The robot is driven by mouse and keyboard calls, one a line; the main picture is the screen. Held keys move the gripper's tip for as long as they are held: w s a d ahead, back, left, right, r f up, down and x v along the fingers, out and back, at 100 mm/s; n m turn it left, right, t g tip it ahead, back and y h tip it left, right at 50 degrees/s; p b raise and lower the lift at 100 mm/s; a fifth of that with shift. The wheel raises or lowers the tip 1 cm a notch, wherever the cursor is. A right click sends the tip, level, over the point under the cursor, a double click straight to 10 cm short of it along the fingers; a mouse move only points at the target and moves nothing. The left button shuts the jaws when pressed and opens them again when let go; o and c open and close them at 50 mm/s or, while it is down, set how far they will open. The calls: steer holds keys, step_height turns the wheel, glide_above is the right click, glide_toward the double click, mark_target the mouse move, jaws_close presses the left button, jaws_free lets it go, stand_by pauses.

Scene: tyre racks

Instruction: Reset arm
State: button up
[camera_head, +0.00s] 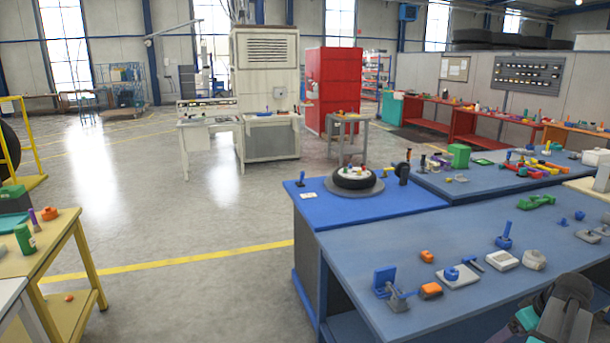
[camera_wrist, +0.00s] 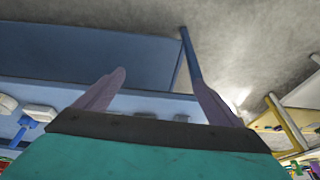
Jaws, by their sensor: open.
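My gripper (camera_wrist: 157,77) shows in the wrist view with its two pale purple fingers spread apart and nothing between them. A teal body and a dark band lie behind the fingers. Beyond the fingers are a blue bench and the grey floor, and the picture looks tilted or upside down. In the head view, part of my arm, dark grey with a teal patch, shows at the bottom right, over the near edge of the blue workbench (camera_head: 440,248).
The near bench holds an orange block (camera_head: 427,256), a blue bracket (camera_head: 385,280) and a white box (camera_head: 502,260). A tyre (camera_head: 354,177) lies on the bench behind. A yellow table (camera_head: 50,245) stands left. The floor (camera_head: 190,215) between is open.

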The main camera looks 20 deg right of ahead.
steer(key=w+a+f+g+y, duration=0.15)
steer(key=w+a+f, duration=0.35)
steer(key=a+f, duration=0.5)
steer(key=w+a+f+g+y, duration=0.15)
steer(key=w+a+f, duration=0.35)
steer(key=a+f, duration=0.55)
steer(key=s+a+f+g, duration=0.15)
steer(key=a+f, duration=0.35)
steer(key=a, duration=0.5)
steer(key=s+a+f+g, duration=0.15)
steer(key=a+f, duration=0.35)
steer(key=a, duration=0.5)
steer(key=s+a+f+g+h, duration=0.1)
steer(key=s+a+f+g, duration=0.1)
steer(key=s+a+f, duration=0.3)
steer(key=s+a+f+g+h, duration=0.2)
steer(key=s+a+f, duration=0.3)
steer(key=s+a, duration=0.6)
steer(key=shift+f, duration=0.15)
steer(key=shift+c, duration=0.5)
